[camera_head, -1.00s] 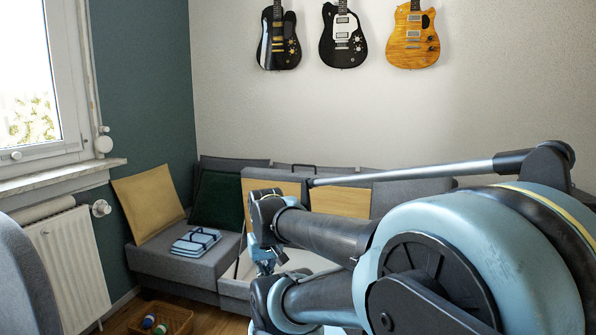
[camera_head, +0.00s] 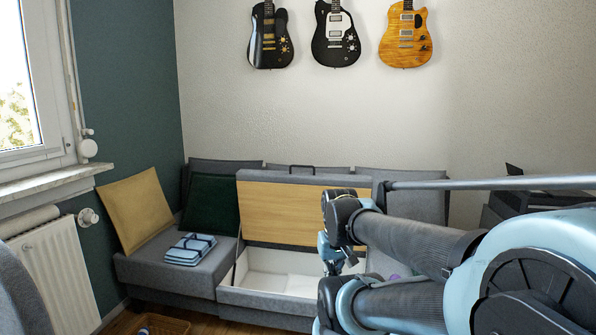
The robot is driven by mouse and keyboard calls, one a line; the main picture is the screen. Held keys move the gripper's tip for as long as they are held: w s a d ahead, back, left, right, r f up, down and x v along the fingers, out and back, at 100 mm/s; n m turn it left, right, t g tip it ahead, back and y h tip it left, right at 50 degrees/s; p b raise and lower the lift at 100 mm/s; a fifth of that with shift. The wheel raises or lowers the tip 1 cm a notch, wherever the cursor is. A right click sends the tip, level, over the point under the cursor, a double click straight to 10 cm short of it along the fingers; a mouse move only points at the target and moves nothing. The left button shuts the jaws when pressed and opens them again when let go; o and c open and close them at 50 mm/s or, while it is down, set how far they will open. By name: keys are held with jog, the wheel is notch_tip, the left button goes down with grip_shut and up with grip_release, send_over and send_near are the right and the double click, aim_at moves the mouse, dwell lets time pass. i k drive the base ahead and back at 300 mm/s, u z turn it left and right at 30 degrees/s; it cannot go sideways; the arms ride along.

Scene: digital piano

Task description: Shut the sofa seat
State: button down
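The sofa seat lid (camera_head: 285,211) stands raised at the middle of the grey sofa, its wooden underside facing me. A dark handle shows at its top edge. Below it is the open white storage box (camera_head: 262,265), with a pale item and a small purple thing inside. A thin strut shows at the box's left side. My gripper (camera_head: 338,264) is in front of the box's right part, seen small and partly behind my arm. Its fingers are too small to tell whether they are open or shut. My arm hides the right part of the box.
A yellow cushion (camera_head: 137,208), a dark green cushion (camera_head: 211,212) and folded blue cloths (camera_head: 191,248) are on the left seat. A wicker basket (camera_head: 160,325) is on the floor at lower left. A radiator (camera_head: 55,277) stands at left under the window. Guitars hang on the wall.

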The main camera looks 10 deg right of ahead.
aim_at(278, 207)
jog(key=z, duration=0.05)
jog(key=i, duration=1)
jog(key=u, duration=0.05)
